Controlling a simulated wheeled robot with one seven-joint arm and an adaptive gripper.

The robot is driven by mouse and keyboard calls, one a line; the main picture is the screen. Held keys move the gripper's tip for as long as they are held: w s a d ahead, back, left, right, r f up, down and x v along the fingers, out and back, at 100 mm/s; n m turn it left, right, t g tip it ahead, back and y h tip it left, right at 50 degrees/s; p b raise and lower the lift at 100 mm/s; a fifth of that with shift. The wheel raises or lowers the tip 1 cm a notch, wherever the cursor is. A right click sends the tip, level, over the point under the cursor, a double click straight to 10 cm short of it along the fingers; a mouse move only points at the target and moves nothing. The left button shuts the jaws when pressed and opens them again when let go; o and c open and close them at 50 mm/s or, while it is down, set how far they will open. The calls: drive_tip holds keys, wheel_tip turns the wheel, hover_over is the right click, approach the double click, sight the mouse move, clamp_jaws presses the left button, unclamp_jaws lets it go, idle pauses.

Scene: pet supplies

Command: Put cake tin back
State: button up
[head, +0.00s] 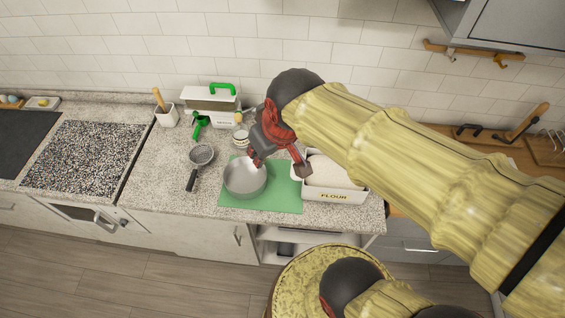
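The cake tin, a round silver metal pan (244,180), sits upright on a green mat (288,195) on the speckled counter. It looks empty. My gripper (279,166) is above the mat, at the tin's upper right, with its red and dark fingers spread apart. The left finger overlaps the tin's far right rim in the picture. I cannot tell whether it touches the rim. Nothing shows between the fingers.
A white box marked FLOUR (335,193) stands right of the mat. An open shelf (300,236) shows under the counter.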

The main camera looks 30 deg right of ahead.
drive_tip(key=s+r+m, duration=0.1)
drive_tip(key=s+r, duration=0.1)
drive_tip(key=s, duration=0.4)
drive_tip(key=shift+s+d+r+t, duration=0.15)
drive_tip(key=shift+s+d+t, duration=0.15)
drive_tip(key=shift+d, duration=0.15)
wheel_tip(320, 180, down, 21)
drive_tip(key=b, duration=2.1)
drive_tip(key=shift+w+r, duration=0.1)
